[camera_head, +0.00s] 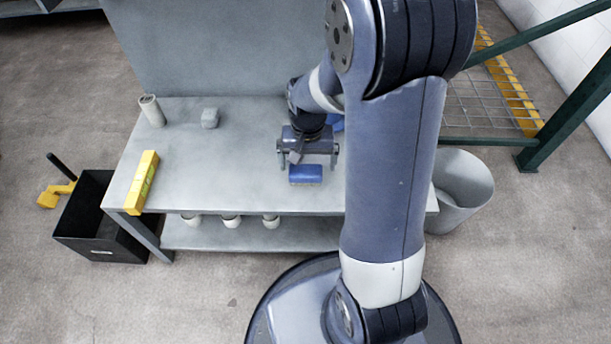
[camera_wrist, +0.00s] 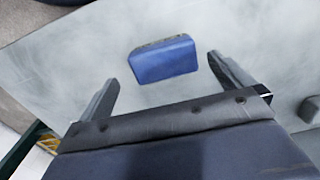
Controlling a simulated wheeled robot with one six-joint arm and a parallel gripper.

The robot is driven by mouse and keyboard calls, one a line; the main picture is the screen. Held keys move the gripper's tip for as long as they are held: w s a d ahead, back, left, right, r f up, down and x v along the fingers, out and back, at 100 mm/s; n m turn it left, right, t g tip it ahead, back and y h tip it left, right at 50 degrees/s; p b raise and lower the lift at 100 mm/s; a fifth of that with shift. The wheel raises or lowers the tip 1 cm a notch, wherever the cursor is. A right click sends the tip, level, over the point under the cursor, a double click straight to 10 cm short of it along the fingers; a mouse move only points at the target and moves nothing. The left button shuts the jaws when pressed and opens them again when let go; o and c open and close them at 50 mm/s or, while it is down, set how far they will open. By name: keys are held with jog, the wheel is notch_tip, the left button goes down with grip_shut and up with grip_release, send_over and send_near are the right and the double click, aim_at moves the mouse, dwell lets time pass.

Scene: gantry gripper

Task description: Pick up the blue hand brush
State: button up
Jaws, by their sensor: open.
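The blue hand brush (camera_head: 305,174) is a small blue block lying on the grey metal table, near its front edge. In the wrist view the brush (camera_wrist: 163,60) lies ahead of my fingertips, roughly between their lines, slightly tilted in the picture. My gripper (camera_head: 308,156) is above the table just behind the brush. It is open and empty, and its two fingers (camera_wrist: 163,75) show apart in the wrist view. No contact with the brush shows. My arm hides part of the table's right side.
The table (camera_head: 240,180) also holds a yellow level (camera_head: 141,183), a pale cylinder (camera_head: 151,110) and a grey block (camera_head: 210,117). A blue thing (camera_head: 337,123) is partly hidden behind my arm. White cups stand on the lower shelf. A black crate (camera_head: 85,225) and a grey bin (camera_head: 462,188) flank the table.

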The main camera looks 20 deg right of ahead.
aim_at(306, 170)
jog(key=f+b, duration=0.2)
jog(key=f, duration=0.1)
jog(key=f+b, duration=0.1)
jog(key=f, duration=0.1)
jog(key=shift+w+a, duration=0.1)
jog(key=shift+a, duration=0.15)
jog(key=shift+c, duration=0.2)
jog(key=c, duration=1.1)
notch_tip(306, 170, up, 10)
jog(key=p, duration=0.5)
